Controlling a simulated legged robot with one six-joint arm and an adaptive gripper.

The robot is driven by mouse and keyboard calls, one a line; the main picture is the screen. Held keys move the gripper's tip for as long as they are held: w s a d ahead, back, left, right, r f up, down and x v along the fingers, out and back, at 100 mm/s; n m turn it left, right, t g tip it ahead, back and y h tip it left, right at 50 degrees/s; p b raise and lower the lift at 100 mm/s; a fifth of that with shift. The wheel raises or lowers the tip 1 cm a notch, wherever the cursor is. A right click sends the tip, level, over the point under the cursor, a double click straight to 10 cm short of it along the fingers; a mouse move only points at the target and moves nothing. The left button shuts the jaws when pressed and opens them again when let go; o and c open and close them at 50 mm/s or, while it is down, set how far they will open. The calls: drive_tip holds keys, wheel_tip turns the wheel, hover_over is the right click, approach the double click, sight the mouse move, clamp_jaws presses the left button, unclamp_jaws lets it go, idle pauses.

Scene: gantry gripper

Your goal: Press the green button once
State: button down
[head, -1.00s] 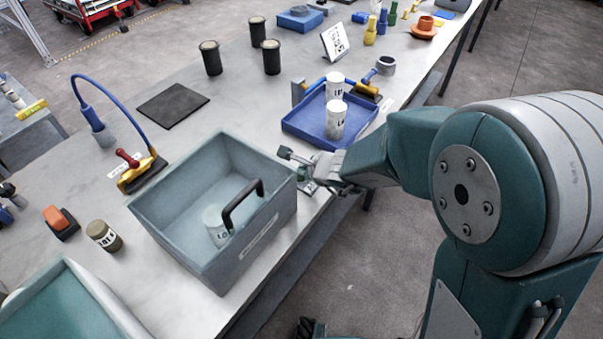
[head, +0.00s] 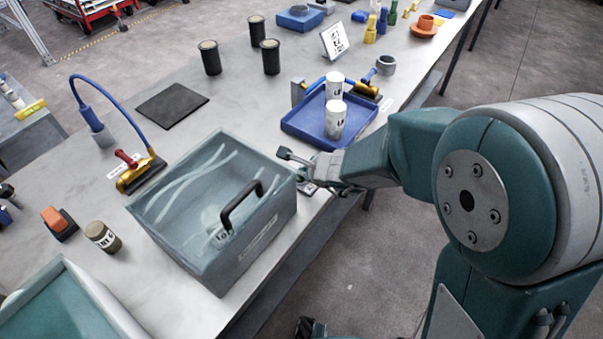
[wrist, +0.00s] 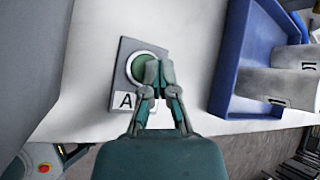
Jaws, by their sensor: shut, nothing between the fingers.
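The green button (wrist: 138,66), round with a pale ring, sits on a grey plate (wrist: 126,48) with a white label "A" (wrist: 124,101) in the wrist view. My gripper (wrist: 158,66) is shut and empty. Its fingertips cover the right part of the button; I cannot tell whether they touch it or hover just above. In the head view my gripper (head: 318,168) is at the table's front edge, right of the grey bin, and hides most of the button.
The grey bin (head: 245,245) with a black handle holds a white can under a clear, streaky cover. A blue tray (head: 305,130) with two white cans stands behind my gripper. An olive can (head: 103,237) stands left of the bin.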

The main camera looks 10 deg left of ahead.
sight(299, 180)
drive_tip(key=shift+s+a+r, duration=0.25)
drive_tip(key=shift+s+r, duration=0.05)
drive_tip(key=shift+s, duration=0.2)
drive_tip(key=shift+s+a+r, duration=0.15)
drive_tip(key=shift+a+r, duration=0.05)
drive_tip(key=shift+r, duration=1.5)
drive_tip(key=shift+w+d+r, duration=0.15)
drive_tip(key=shift+r, duration=0.35)
drive_tip(key=shift+w+d+r, duration=0.1)
drive_tip(key=shift+r, duration=0.35)
